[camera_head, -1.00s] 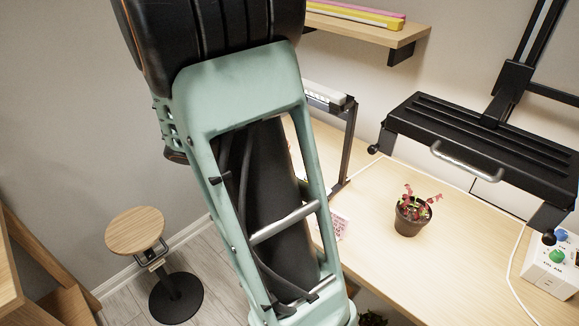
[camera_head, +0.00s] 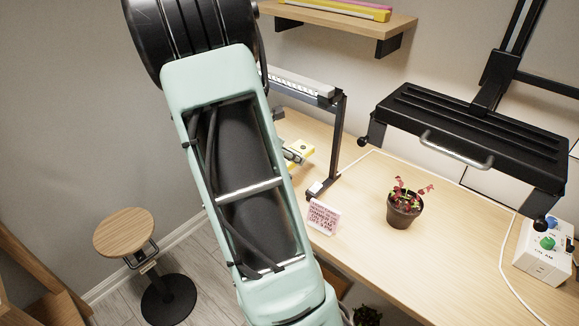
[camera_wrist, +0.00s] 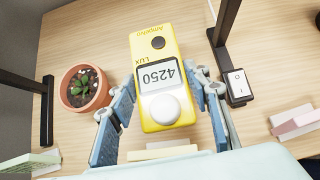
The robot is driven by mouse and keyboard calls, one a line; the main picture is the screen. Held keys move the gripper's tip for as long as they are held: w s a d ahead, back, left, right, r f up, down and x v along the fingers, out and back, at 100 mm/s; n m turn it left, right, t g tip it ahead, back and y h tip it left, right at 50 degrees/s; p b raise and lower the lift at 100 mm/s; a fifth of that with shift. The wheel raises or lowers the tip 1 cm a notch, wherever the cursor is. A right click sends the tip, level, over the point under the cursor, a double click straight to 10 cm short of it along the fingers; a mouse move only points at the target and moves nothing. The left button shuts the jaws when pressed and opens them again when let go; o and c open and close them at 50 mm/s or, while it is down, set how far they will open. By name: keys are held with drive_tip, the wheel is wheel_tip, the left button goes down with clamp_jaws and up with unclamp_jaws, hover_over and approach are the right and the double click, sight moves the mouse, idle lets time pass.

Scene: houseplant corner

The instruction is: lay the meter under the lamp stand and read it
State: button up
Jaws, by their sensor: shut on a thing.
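The yellow meter (camera_wrist: 162,45) lies between my fingers in the wrist view. Its display reads 4250, upside down in that view, with "LUX" beside it and a white dome below. My gripper (camera_wrist: 166,92) is shut on its sides. In the head view part of the meter (camera_head: 298,151) shows past my arm, near the lamp stand (camera_head: 337,145) with its long light bar. In the wrist view dark posts (camera_wrist: 47,110) stand left and right of the meter. Whether the meter touches the table cannot be told.
A terracotta pot (camera_wrist: 84,90) stands left of the meter, a switch box (camera_wrist: 238,86) right. A pink card (camera_head: 323,217), a dark potted plant (camera_head: 404,206) and a white control box (camera_head: 543,252) are on the table. A black lamp panel (camera_head: 470,135) hangs at right.

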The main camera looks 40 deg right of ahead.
drive_tip(key=f, duration=0.1)
drive_tip(key=w+d+f, duration=0.1)
drive_tip(key=d+f, duration=0.1)
drive_tip(key=shift+w+d+f, duration=0.15)
drive_tip(key=shift+w, duration=0.15)
wheel_tip(320, 180, down, 3)
drive_tip(key=shift+f+b, duration=0.1)
drive_tip(key=shift+b, duration=0.6)
drive_tip(key=o, duration=1.4)
drive_tip(key=shift+r, duration=0.25)
drive_tip(key=p+v, duration=0.2)
drive_tip(key=v, duration=1)
drive_tip(key=shift+f, duration=0.1)
